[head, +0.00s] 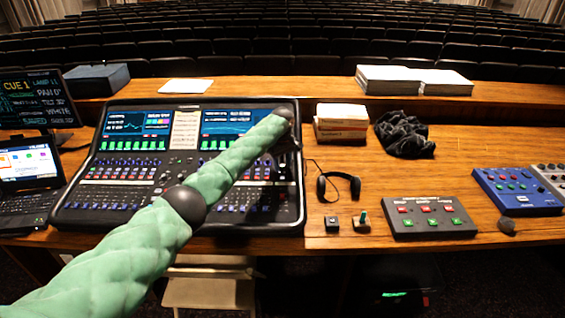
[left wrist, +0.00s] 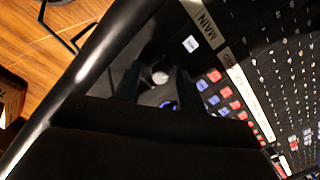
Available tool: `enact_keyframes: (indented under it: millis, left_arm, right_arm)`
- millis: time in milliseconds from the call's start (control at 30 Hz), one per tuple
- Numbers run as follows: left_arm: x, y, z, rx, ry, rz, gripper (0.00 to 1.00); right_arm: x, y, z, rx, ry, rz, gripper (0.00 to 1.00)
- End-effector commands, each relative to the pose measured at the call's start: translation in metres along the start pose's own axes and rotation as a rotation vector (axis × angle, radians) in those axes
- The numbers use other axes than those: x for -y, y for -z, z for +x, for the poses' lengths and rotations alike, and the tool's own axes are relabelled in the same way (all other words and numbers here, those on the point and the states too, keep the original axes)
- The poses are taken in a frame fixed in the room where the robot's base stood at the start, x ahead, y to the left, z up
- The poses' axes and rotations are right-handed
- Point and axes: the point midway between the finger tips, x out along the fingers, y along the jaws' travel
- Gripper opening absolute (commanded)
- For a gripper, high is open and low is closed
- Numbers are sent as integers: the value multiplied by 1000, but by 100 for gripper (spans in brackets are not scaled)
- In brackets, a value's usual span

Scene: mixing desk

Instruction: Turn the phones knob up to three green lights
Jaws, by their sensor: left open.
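The mixing desk (head: 298,200) is a large black console with two lit screens and rows of buttons and faders. My left arm reaches across it, and my left gripper (head: 287,150) is a dark shape over its right edge, pointing down. In the left wrist view the two dark fingers of my left gripper (left wrist: 157,88) are apart. A small pale round knob (left wrist: 160,77) shows between them, with a blue-lit spot below it. I cannot read a phones label or see green lights beside this knob. My right gripper is not in view.
Headphones (head: 339,186) lie right of the desk. A grey button box (head: 430,218), a small joystick (head: 362,222), a blue box (head: 517,191), stacked boxes (head: 341,122) and black cloth (head: 403,135) are further right. Bare table lies between them.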

Motion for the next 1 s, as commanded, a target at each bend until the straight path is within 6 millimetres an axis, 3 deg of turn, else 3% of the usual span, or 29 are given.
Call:
enact_keyframes:
  millis: [167, 367, 733, 1000]
  left_arm:
    - [0, 0, 0, 0, 0, 0, 39]
    - [0, 0, 0, 0, 1, 0, 0]
    - [0, 0, 0, -1, 4, 35, 0]
    - [0, 0, 0, -7, 16, 191, 0]
  right_arm:
    - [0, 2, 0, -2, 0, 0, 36]
    - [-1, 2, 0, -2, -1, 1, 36]
    - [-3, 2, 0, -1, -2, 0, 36]
    - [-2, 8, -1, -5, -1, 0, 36]
